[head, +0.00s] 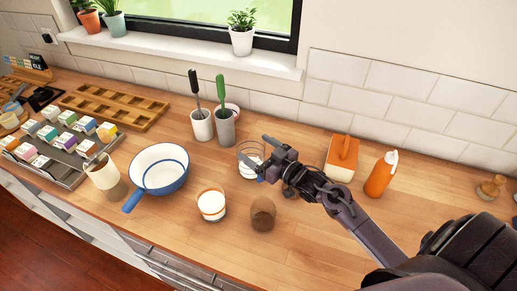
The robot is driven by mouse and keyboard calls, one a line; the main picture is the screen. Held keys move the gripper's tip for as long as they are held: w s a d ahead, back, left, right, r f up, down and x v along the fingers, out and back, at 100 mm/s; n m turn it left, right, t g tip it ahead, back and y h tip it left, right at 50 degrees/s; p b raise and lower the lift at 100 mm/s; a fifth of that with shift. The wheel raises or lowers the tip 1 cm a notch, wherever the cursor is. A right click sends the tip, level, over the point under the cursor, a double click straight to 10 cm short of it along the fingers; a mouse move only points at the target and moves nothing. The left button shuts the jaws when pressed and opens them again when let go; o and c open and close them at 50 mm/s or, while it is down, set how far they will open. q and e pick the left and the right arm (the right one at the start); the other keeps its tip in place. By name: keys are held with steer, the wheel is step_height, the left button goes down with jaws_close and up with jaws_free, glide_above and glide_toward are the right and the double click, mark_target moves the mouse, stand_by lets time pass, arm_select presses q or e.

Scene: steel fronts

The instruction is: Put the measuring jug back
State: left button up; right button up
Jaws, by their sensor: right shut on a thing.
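The measuring jug (246,150) appears to be the clear glass vessel with white contents on the wooden counter, right of the utensil cups. My right gripper (266,165) reaches in from the right and is shut on the jug at its right side. The gripper covers part of the jug, so its handle is hidden. I cannot tell whether the jug's base touches the counter. My left gripper is not in view.
In front stand a white-filled glass (211,205) and a brown glass (262,214). A blue-rimmed pan (159,168) lies left. Two cups with utensils (225,128) stand behind. An orange-topped box (341,160) and orange bottle (381,174) stand right.

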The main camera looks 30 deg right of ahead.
steer(key=shift+f, duration=0.1)
steer(key=o, duration=1.8)
steer(key=shift+r, duration=0.2)
steer(key=shift+s+d+f, duration=0.1)
steer(key=shift+s+f, duration=0.05)
steer(key=shift+s, duration=0.2)
steer(key=b+v, duration=0.2)
steer(key=v, duration=0.9)
steer(key=shift+s+b, duration=0.2)
steer(key=shift+b, duration=0.1)
